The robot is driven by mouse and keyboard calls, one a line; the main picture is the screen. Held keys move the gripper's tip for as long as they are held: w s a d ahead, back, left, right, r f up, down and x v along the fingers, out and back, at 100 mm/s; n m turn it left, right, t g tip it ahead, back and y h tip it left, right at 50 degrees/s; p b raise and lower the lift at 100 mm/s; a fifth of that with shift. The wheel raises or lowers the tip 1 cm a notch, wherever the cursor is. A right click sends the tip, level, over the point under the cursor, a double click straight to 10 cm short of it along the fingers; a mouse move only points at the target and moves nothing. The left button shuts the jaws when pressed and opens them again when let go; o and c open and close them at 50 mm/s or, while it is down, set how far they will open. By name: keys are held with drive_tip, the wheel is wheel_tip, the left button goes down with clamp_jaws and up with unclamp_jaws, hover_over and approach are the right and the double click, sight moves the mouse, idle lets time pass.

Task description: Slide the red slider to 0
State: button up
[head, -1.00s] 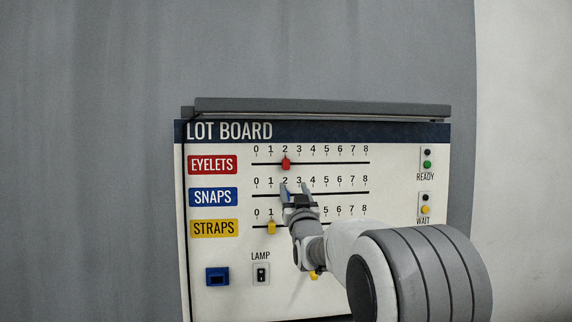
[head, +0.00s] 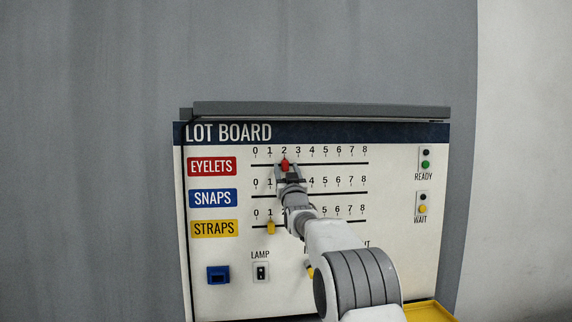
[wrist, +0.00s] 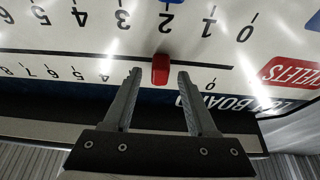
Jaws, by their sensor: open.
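The red slider (head: 285,164) stands at the 2 mark on the top track, labelled EYELETS, in the head view. In the wrist view the red slider (wrist: 160,69) shows just beyond and between my fingertips. My gripper (head: 287,168) is open, with its fingers one on each side of the slider in the head view; it also shows in the wrist view (wrist: 160,76). Whether a finger touches the slider I cannot tell. The top track's 0 mark (head: 255,151) lies to the left in the head view and to the right in the wrist view.
The SNAPS track (head: 345,195) runs below, partly behind my arm, and its slider is hidden. The yellow slider (head: 270,227) is at 1 on the STRAPS track. A lamp switch (head: 261,272), a blue part (head: 218,275) and indicator lights (head: 425,165) are on the board.

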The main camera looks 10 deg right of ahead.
drive_tip(key=shift+w+r, duration=0.2)
drive_tip(key=shift+w, duration=0.35)
clamp_jaws()
idle(1.2)
